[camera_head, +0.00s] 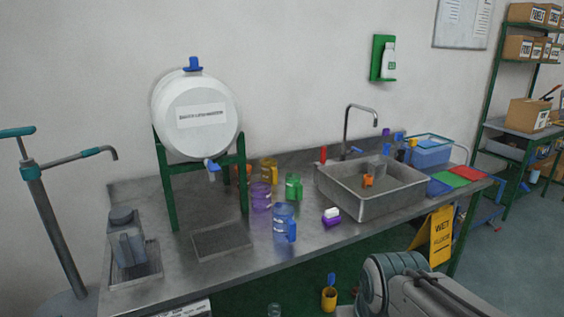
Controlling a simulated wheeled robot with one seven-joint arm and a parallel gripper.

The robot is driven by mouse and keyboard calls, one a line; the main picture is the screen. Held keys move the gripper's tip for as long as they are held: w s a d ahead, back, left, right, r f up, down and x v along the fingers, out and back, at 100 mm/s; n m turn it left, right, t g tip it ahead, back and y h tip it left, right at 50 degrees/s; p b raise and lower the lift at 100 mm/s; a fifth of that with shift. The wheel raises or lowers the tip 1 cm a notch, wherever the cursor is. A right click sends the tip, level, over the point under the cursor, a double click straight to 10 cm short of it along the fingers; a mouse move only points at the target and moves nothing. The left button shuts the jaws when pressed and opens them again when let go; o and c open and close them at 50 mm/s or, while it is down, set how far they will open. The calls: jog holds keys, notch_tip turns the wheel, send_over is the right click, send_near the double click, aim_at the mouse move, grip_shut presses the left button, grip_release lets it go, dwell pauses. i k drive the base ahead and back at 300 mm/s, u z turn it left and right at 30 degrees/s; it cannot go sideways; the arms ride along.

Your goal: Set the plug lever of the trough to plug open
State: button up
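The trough (345,203) is a rectangular metal basin set in the right half of a metal bench. A grey block and an orange item (368,181) are inside it. A curved tap (347,128) stands behind it, with a small blue handle (355,150) near its base. A small upright red piece (323,154) stands at the trough's back left corner. I cannot tell which of these, if any, is the plug lever, nor its setting. My grey arm shows at the bottom right, in front of the bench, but my gripper is not in view.
A white barrel (196,115) on a green stand (166,188) and several coloured jugs (284,222) stand left of the trough. A purple-and-white item (331,217) lies at its front left. A yellow wet-floor sign (441,236) and a cup (329,298) are on the floor.

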aim_at(323, 150)
jog(key=z, duration=0.1)
jog(key=i, duration=1.05)
jog(key=z, duration=0.6)
jog(key=k, duration=0.6)
jog(key=z, duration=0.75)
jog(key=i, duration=0.6)
jog(key=u, duration=0.4)
jog(key=i, duration=0.75)
jog(key=u, duration=0.9)
jog(key=i, duration=0.3)
jog(key=u, duration=0.35)
